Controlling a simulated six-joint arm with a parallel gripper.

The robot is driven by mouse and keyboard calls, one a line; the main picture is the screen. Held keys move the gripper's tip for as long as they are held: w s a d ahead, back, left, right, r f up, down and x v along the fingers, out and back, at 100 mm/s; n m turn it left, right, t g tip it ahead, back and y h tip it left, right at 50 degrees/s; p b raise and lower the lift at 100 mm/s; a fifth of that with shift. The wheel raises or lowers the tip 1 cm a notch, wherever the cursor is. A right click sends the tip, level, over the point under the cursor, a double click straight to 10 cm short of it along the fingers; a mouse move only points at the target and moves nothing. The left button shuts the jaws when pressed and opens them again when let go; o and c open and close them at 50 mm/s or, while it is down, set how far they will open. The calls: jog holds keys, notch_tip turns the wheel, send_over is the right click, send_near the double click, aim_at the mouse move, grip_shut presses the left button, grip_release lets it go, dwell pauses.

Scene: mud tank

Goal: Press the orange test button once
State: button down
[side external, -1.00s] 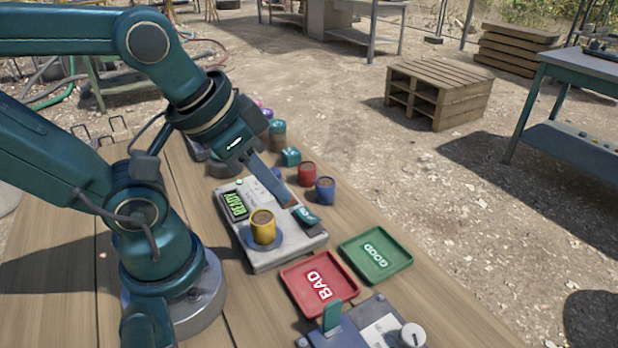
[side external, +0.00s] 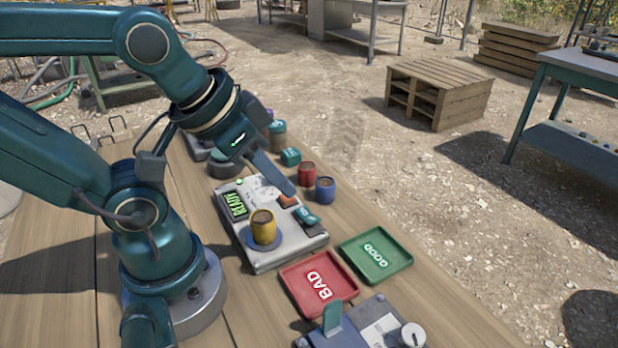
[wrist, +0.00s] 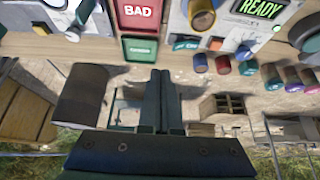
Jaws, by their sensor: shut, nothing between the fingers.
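The grey tester (side external: 262,262) lies on the wooden bench with a green READY screen (side external: 236,205). Its orange button (side external: 288,201) shows on the tester's far right part, beside a teal switch (side external: 306,215); the button also shows in the wrist view (wrist: 215,43). A yellow mug (side external: 263,227) stands upright on the tester's blue round pad. My gripper (side external: 288,191) is shut and empty, its tips just above and behind the button in the side view, seemingly clear of it. In the wrist view the closed fingers (wrist: 160,75) point toward the bench edge.
A red BAD tray (side external: 297,292) and a green GOOD tray (side external: 375,233) lie right of the tester. Red (side external: 307,174) and blue (side external: 325,189) mugs stand behind it. A box with a white knob (side external: 412,335) is at the front.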

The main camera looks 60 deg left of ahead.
jog(key=w+a+r+m+t, duration=0.3)
jog(key=w+r+m+t, duration=0.2)
jog(key=w+r, duration=0.15)
jog(key=w+a+r+m+t, duration=0.3)
jog(key=w+r+m+t, duration=0.25)
jog(key=w, duration=0.25)
jog(key=m+g+h, duration=0.4)
jog(key=g, duration=0.4)
send_over(280, 195)
notch_tip(280, 195, down, 14)
jog(key=shift+r, duration=0.2)
jog(key=shift+n, duration=0.25)
jog(key=shift+f, duration=4.4)
